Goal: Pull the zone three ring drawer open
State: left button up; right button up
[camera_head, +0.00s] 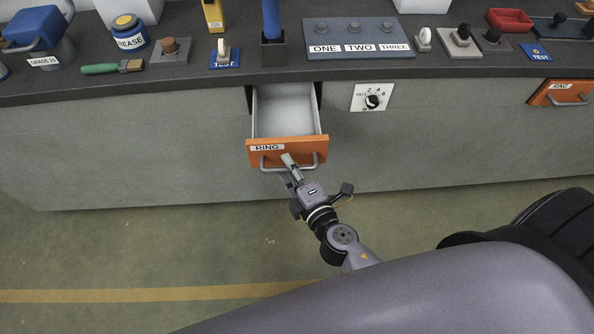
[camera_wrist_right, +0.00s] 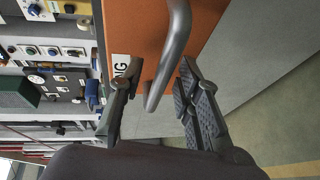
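An orange-fronted drawer labelled RING (camera_head: 299,149) stands pulled out of the grey counter in the head view, its pale inside showing empty. Its metal bar handle (camera_head: 272,167) runs across the front. In the right wrist view the handle (camera_wrist_right: 178,38) shows large against the orange front (camera_wrist_right: 140,30). My right gripper (camera_head: 289,169) is at this handle. In the wrist view its two fingers (camera_wrist_right: 157,82) are spread, with the bar between them and a gap beside it. My left gripper is not in view.
A second orange RING drawer (camera_head: 560,93) sits in the counter front at the far right, apparently shut. A dial plate (camera_head: 372,97) is on the front between them. The countertop holds a ONE TWO THREE panel (camera_head: 360,35) and several tools. The green floor before the counter is clear.

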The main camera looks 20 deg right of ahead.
jog(key=v, duration=1.1)
jog(key=shift+s, duration=0.4)
jog(key=s+d+f+m+g+h, duration=0.1)
jog(key=s+d+f+m+g, duration=0.15)
jog(key=f, duration=0.75)
jog(key=s+d+f+m+g+h+p, duration=0.1)
jog(key=s+d+f+m+g, duration=0.15)
jog(key=f, duration=0.65)
jog(key=s+d+f+m+g, duration=0.2)
jog(key=s+f+g, duration=0.1)
jog(key=f, duration=0.7)
jog(key=s+d+f+m+g, duration=0.2)
jog(key=s+f+m+g, duration=0.4)
jog(key=s+f, duration=0.8)
jog(key=s+m, duration=0.3)
jog(key=shift+f+g+p, duration=0.3)
jog(key=shift+g+p, duration=0.1)
